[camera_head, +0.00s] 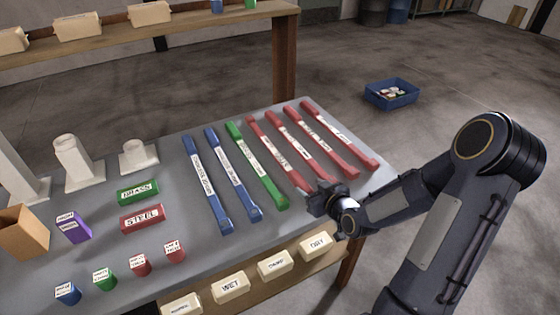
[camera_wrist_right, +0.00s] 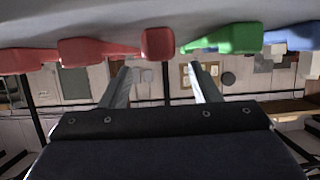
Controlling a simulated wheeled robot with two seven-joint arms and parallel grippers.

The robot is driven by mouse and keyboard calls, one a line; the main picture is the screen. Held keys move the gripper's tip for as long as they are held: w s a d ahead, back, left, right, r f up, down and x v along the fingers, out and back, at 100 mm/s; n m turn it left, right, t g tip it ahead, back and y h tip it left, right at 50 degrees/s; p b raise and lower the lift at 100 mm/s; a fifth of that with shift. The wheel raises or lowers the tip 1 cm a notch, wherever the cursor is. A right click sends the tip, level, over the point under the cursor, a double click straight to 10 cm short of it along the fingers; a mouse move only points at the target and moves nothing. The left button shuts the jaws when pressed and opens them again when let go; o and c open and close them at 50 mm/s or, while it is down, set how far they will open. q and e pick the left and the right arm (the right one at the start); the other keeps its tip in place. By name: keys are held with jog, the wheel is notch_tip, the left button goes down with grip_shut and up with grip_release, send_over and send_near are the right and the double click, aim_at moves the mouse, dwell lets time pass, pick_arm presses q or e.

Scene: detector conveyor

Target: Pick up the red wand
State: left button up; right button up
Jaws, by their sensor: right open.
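Several red wands with white labels lie side by side on the grey table. The leftmost red wand (camera_head: 280,160) lies beside the green wand, and its near end is close to my right gripper (camera_head: 320,200). In the right wrist view, which looks inverted, the right gripper (camera_wrist_right: 162,75) has its two fingers apart with nothing between them. A red wand end (camera_wrist_right: 157,43) shows just beyond the fingertips, roughly centred between them. The head view does not clearly show whether they touch. My left gripper is out of view.
A green wand (camera_head: 255,165) and two blue wands (camera_head: 205,182) lie left of the red ones. Labelled blocks, white stands and an orange-brown box (camera_head: 22,232) occupy the table's left part. A lower shelf holds labelled cream bins (camera_head: 275,264). A blue crate (camera_head: 391,94) sits on the floor.

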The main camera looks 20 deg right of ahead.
aim_at(301, 181)
jog(key=p+x, duration=0.1)
jog(key=x, duration=0.3)
jog(key=shift+w+a, duration=0.1)
jog(key=shift+w, duration=0.25)
jog(key=shift+w+f+p, duration=0.25)
jog(key=shift+w+p, duration=0.05)
jog(key=shift+w, duration=0.1)
grip_shut()
jog(key=shift+r, duration=0.1)
